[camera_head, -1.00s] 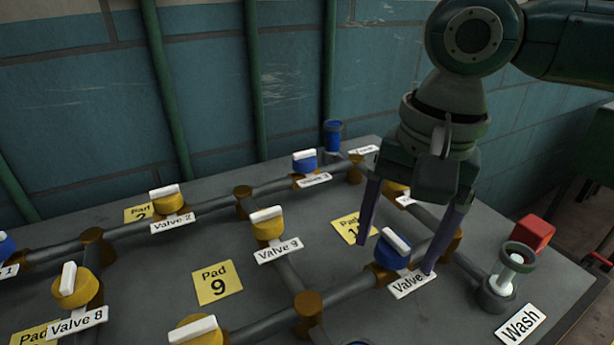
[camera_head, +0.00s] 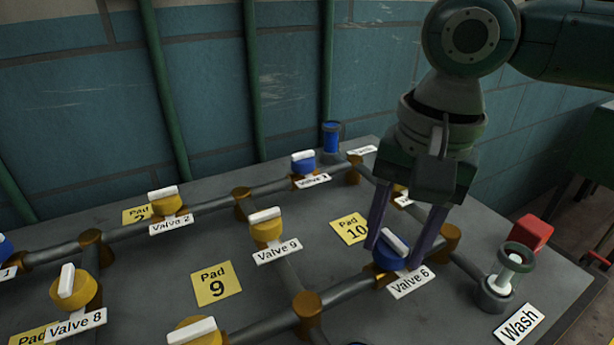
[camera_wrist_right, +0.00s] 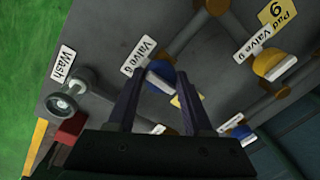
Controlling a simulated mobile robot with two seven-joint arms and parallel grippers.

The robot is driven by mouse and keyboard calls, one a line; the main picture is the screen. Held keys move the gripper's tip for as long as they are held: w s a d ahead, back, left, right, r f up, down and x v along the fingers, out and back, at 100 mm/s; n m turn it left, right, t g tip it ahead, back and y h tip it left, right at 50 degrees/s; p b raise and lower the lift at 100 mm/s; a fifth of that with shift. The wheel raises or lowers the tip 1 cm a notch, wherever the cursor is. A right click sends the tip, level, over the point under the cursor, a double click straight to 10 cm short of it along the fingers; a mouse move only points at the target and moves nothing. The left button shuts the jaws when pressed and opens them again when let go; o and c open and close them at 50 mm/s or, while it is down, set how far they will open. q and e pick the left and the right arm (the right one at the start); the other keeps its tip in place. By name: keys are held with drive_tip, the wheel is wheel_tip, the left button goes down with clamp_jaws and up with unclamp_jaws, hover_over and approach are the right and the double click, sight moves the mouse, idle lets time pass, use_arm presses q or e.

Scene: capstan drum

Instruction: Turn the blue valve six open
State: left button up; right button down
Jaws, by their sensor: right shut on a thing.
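Valve 6 is a blue knob (camera_head: 389,257) with a white bar handle (camera_head: 395,242) set at a slant, on the pipe at the right part of the table. Its label (camera_head: 409,282) reads Valve 6. My right gripper (camera_head: 394,258) reaches down over it from above, its two fingers shut on the blue valve, one on each side. The right wrist view shows the same blue knob (camera_wrist_right: 158,79) between the fingertips (camera_wrist_right: 160,84). My left gripper is not in view.
A glass fitting (camera_head: 513,262) labelled Wash and a red block (camera_head: 531,232) stand right of the valve. Yellow Valve 9 (camera_head: 266,231) is to the left, and another blue valve (camera_head: 303,164) is behind. The yellow Pad 10 sign (camera_head: 349,228) lies close by.

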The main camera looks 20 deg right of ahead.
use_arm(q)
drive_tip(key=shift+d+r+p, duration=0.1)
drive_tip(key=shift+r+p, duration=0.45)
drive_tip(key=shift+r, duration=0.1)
use_arm(e)
drive_tip(key=shift+r, duration=0.2)
drive_tip(key=n+p, duration=0.2)
drive_tip(key=p, duration=0.2)
drive_tip(key=n+p, duration=0.1)
drive_tip(key=p, duration=0.4)
drive_tip(key=shift+r+n, duration=0.2)
drive_tip(key=shift+n, duration=0.2)
drive_tip(key=shift+f+n+p, duration=0.25)
drive_tip(key=shift+n+p, duration=0.25)
drive_tip(key=shift+n, duration=0.4)
drive_tip(key=n, duration=0.4)
drive_tip(key=shift+d+f+n+g+y+p, duration=0.1)
drive_tip(key=shift+d+n+g+y+p, duration=0.05)
drive_tip(key=shift+n+g+y+p, duration=0.2)
drive_tip(key=n, duration=0.3)
drive_tip(key=shift+w+n, duration=0.1)
drive_tip(key=shift+n, duration=0.15)
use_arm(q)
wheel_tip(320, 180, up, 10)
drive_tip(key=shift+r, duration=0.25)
use_arm(e)
drive_tip(key=shift+n, duration=2)
